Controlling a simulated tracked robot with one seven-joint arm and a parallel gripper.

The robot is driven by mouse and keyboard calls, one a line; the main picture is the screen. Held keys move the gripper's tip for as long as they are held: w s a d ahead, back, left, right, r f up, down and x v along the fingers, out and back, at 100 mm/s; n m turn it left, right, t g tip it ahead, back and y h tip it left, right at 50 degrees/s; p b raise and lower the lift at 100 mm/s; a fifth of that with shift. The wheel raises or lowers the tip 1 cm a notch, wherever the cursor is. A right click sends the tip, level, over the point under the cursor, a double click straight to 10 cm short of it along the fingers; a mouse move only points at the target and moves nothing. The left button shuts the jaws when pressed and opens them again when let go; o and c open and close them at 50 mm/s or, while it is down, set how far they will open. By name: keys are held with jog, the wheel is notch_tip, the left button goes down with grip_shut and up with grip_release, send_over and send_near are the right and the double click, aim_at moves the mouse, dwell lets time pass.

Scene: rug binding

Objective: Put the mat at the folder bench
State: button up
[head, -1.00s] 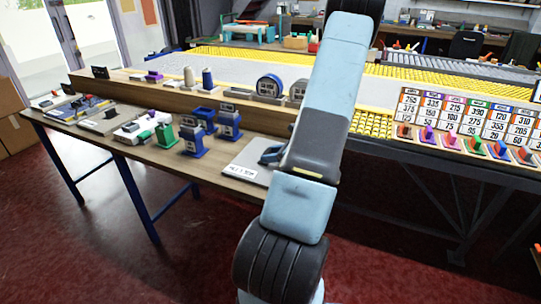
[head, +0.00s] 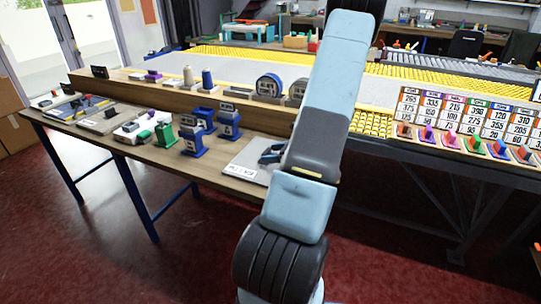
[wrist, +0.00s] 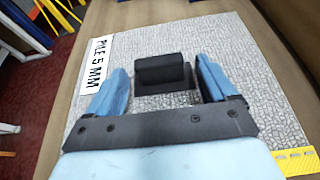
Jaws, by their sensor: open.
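A grey speckled mat (wrist: 262,95) with a white label reading "PILE 5 MM" (wrist: 92,62) lies flat on the wooden bench. The mat also shows in the head view (head: 243,153), partly hidden by my arm. A black block-shaped grip on a flat base (wrist: 160,74) stands on the mat. My gripper (wrist: 160,66) is open, with one blue finger on each side of the black grip. Small gaps show between the fingers and the grip. No bench marked as a folder bench can be made out.
Blue stands (head: 228,125) and a green holder (head: 165,135) are left of the mat on the bench (head: 135,150). A raised shelf (head: 180,92) with spools runs behind. Number cards with coloured blocks (head: 475,145) stand at right. The red floor (head: 90,240) in front is clear.

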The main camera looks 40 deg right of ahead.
jog(key=v, duration=1.1)
jog(key=w+a+r+n+g+y, duration=0.1)
jog(key=w+a+r+n+g, duration=0.15)
jog(key=a+r+n, duration=0.4)
jog(key=w+a+r+n+g, duration=0.1)
jog(key=a+r+n+g, duration=0.25)
jog(key=a, duration=0.65)
jog(key=w+a+r+n+g+y, duration=0.1)
jog(key=a+r+n+g, duration=0.1)
jog(key=a+r+n, duration=0.5)
jog(key=s+a+r+n+h, duration=0.3)
jog(key=s+a+r+n, duration=0.2)
jog(key=s+a+n, duration=0.1)
jog(key=s+a+r+n+t+h, duration=0.1)
jog(key=s+a+r+n+h, duration=0.3)
jog(key=s+a+r+n, duration=0.2)
jog(key=shift+a+n, duration=1.3)
jog(key=shift+a, duration=1)
jog(key=shift+r, duration=0.15)
